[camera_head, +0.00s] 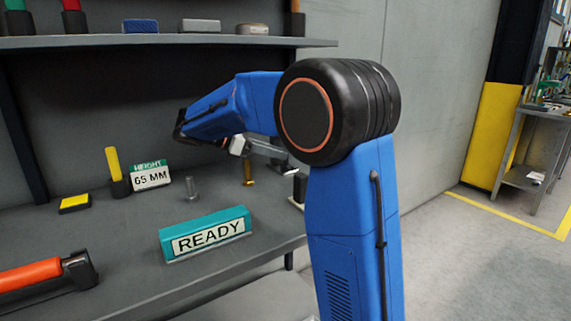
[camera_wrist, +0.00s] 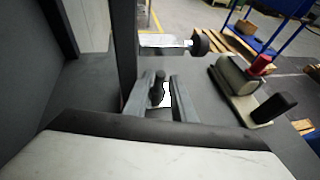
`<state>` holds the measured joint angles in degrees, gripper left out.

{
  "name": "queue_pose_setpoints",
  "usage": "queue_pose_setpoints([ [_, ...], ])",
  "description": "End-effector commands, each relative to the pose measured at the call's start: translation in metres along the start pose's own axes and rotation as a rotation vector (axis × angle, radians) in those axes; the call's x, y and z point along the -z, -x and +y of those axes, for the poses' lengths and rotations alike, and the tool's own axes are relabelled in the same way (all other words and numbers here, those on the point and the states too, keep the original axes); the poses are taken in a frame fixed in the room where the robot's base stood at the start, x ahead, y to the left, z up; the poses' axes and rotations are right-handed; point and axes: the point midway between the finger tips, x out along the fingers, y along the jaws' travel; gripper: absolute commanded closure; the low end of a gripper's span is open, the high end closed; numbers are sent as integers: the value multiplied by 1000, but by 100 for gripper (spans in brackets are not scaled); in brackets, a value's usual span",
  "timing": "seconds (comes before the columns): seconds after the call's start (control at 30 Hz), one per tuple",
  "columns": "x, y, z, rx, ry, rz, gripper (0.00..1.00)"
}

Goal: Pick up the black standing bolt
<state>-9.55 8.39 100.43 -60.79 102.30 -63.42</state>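The black bolt (camera_wrist: 157,90) shows in the wrist view as a dark, narrow shape with a wider head, between the two grey fingers of my gripper (camera_wrist: 162,78). The fingers are apart, with a bright gap visible beside the bolt; I cannot tell whether either touches it. In the head view my gripper (camera_head: 281,160) reaches over the right part of the bench, partly behind my blue arm. The black bolt cannot be made out clearly there. A grey bolt (camera_head: 191,188) and a brass bolt (camera_head: 248,174) stand on the bench to the left.
A fixture (camera_wrist: 240,82) with black and red parts is right of the gripper in the wrist view. A silver cylinder with a black knob (camera_wrist: 168,44) lies beyond. The READY sign (camera_head: 207,236) and height sign (camera_head: 150,177) stand on the bench (camera_head: 130,235); a shelf (camera_head: 160,41) hangs above.

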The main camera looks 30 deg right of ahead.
Motion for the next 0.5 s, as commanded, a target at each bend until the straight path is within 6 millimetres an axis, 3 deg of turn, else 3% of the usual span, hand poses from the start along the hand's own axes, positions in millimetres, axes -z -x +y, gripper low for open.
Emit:
queue_pose_setpoints([
  [0.5,0,-40,0,2,-1,0,77],
])
